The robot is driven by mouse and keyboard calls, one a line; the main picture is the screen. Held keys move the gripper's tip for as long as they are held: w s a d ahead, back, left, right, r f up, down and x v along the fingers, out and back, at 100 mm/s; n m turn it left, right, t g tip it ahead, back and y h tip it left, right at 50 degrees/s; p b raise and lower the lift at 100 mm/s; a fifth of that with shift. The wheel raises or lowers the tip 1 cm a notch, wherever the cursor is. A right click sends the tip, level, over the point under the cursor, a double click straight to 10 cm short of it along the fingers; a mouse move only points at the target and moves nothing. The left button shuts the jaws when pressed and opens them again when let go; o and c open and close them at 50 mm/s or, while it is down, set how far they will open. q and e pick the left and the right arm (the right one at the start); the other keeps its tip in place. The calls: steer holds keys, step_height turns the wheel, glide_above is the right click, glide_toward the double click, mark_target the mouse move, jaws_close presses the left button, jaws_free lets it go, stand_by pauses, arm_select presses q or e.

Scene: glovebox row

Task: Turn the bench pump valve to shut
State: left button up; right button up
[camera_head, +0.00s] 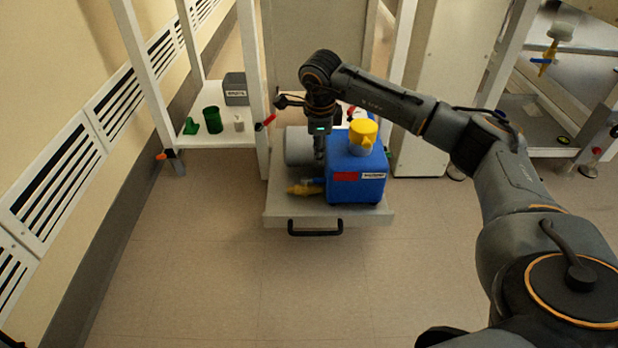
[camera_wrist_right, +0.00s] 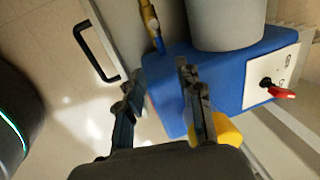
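The blue bench pump (camera_head: 357,177) sits on a low grey drawer or cart top and has a yellow cap and a grey motor cylinder (camera_head: 298,147). My right gripper (camera_head: 320,153) points down behind the valve, beside the pump. In the wrist view its fingers (camera_wrist_right: 160,98) are apart and empty, and the valve is clear of them. My left gripper is not in view.
A red switch knob (camera_wrist_right: 282,93) is on the pump's white panel. A black handle (camera_head: 315,230) is on the cart's front. A white shelf (camera_head: 215,140) at left holds a green cup (camera_head: 213,120) and a grey box (camera_head: 236,89). The floor in front is clear.

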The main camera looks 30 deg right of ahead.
mark_target(316, 179)
steer(key=f+b, duration=0.2)
steer(key=f, duration=0.1)
steer(key=w+f+b, duration=0.1)
steer(key=f+b, duration=0.1)
steer(key=f, duration=0.2)
steer(key=d+f+b, duration=0.1)
steer(key=f+b, duration=0.2)
steer(key=f, duration=0.1)
steer(key=shift+w+f, duration=0.1)
steer(key=shift+w, duration=0.3)
jaws_close()
